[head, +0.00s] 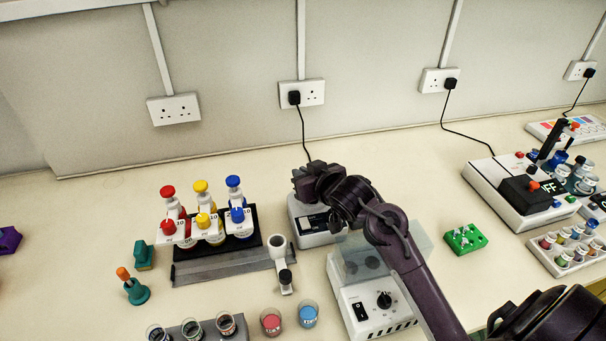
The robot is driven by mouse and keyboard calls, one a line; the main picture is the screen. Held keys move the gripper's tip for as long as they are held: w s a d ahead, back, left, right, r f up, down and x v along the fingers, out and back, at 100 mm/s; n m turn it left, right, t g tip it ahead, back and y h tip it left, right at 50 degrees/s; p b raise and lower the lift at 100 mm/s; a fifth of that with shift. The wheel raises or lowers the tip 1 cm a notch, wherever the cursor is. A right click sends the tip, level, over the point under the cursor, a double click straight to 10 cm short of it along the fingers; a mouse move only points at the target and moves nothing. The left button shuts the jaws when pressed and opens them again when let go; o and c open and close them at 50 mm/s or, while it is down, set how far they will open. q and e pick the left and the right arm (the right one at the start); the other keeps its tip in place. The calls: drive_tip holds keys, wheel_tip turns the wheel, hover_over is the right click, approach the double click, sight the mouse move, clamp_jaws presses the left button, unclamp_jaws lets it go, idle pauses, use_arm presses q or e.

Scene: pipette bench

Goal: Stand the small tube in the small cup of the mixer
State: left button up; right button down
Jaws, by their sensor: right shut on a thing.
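My right gripper (308,188) is over the back of a small white device (318,238) with a dark panel, which looks like the mixer. The gripper hides the top of this device, and its small cup does not show. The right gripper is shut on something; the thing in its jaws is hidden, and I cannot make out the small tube. Whether it touches the device I cannot tell. My left gripper is not in view.
A larger white device (372,318) with a clear lid and knob stands under my right forearm. Left are a pipette rack (215,268) and a white holder (279,248). Red (271,322) and blue (308,315) beakers stand in front. A green block (464,239) is right.

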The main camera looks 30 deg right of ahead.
drive_tip(key=shift+f, duration=0.15)
drive_tip(key=shift+f+p, duration=0.1)
drive_tip(key=shift+p, duration=0.2)
drive_tip(key=shift+f, duration=0.2)
drive_tip(key=c, duration=1.5)
unclamp_jaws()
drive_tip(key=shift+o, duration=0.2)
drive_tip(key=shift+r, duration=0.1)
wheel_tip(320, 180, up, 20)
drive_tip(key=p, duration=0.5)
